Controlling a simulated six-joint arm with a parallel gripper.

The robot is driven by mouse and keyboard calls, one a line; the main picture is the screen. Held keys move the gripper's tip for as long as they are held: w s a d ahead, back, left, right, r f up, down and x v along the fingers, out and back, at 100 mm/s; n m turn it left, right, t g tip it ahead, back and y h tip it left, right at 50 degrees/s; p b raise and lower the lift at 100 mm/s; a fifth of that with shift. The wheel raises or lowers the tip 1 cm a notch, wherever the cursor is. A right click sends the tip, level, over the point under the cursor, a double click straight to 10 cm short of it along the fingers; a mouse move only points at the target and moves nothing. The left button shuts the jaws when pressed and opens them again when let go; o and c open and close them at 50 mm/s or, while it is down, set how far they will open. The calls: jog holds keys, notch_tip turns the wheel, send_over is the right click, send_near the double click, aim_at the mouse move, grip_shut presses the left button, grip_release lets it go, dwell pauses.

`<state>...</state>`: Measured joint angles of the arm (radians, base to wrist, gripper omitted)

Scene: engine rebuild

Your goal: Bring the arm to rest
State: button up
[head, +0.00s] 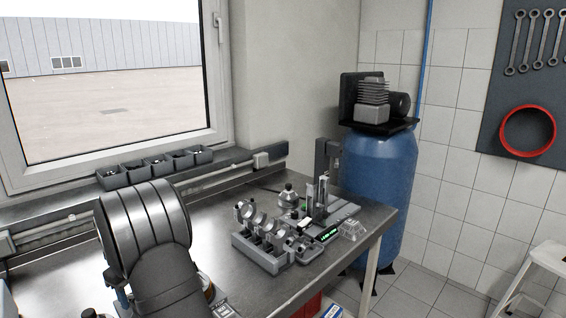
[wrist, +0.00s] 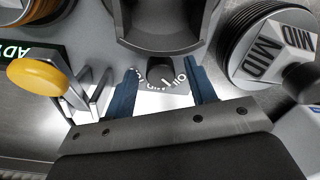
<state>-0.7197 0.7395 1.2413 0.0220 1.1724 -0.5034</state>
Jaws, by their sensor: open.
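My gripper (wrist: 161,68) shows in the wrist view with its two blue fingers apart. The gap between them holds a pale surface and a grey part with partly hidden lettering (wrist: 160,84). I cannot tell whether a finger touches anything. A large dark grey part with a hollow (wrist: 165,38) lies just beyond the fingertips. I cannot make out my gripper in the head view. A big segmented metal shape, which may be my arm, fills the lower left there and hides part of the bench.
In the wrist view, a round part marked MID (wrist: 283,45) is at right and a yellow knob (wrist: 38,76) at left. In the head view, a grey fixture with several rings (head: 262,250) stands on the metal bench (head: 215,232), beside a blue tank (head: 382,190). Small bins (head: 155,168) line the sill.

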jog(key=m, duration=0.4)
jog(key=shift+r, duration=0.1)
jog(key=m, duration=0.4)
jog(key=shift+s+m, duration=0.1)
jog(key=shift+m, duration=0.2)
jog(key=shift+r, duration=3.05)
